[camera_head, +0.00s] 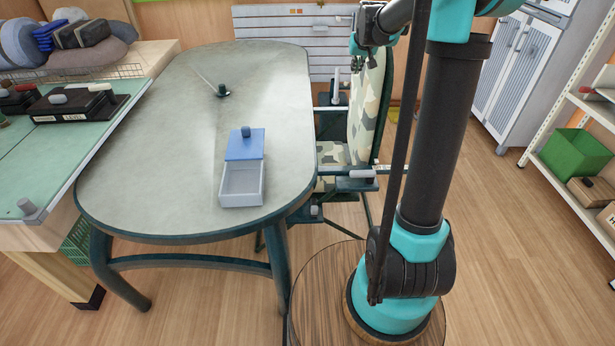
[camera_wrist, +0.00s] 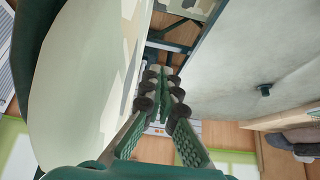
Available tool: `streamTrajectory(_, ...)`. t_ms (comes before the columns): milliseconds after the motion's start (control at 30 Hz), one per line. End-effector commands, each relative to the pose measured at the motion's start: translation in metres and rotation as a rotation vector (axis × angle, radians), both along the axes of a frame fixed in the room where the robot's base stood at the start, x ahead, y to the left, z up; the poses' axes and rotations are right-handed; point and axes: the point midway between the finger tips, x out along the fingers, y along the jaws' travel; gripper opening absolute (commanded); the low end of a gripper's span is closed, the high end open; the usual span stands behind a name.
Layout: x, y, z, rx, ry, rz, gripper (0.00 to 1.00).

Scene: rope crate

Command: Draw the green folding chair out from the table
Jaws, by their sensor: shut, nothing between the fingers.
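The green folding chair (camera_head: 369,110) has a camouflage-patterned back and seat. It stands upright at the right side of the oval table (camera_head: 165,130), facing it, with its seat front close to or under the table edge. My gripper (camera_head: 357,58) is at the top of the chair back in the head view; contact is unclear there. In the wrist view, the fingers of my gripper (camera_wrist: 165,95) are shut and empty. The chair back (camera_wrist: 85,75) fills the left side and the tabletop (camera_wrist: 250,50) the right. My arm hides part of the chair's right side.
A blue-lidded box (camera_head: 243,185) and a small dark knobbed object (camera_head: 222,90) are on the table. A green-topped workbench (camera_head: 75,145) stands left. A white cabinet (camera_head: 520,65) and shelf rack (camera_head: 560,120) stand right.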

Motion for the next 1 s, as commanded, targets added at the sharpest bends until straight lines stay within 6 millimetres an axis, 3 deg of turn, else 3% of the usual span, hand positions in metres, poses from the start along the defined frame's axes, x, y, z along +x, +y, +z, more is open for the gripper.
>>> streamTrajectory(1000, 0.000, -0.049, 0.000, -0.002, 0.000, -0.004, 0.00)
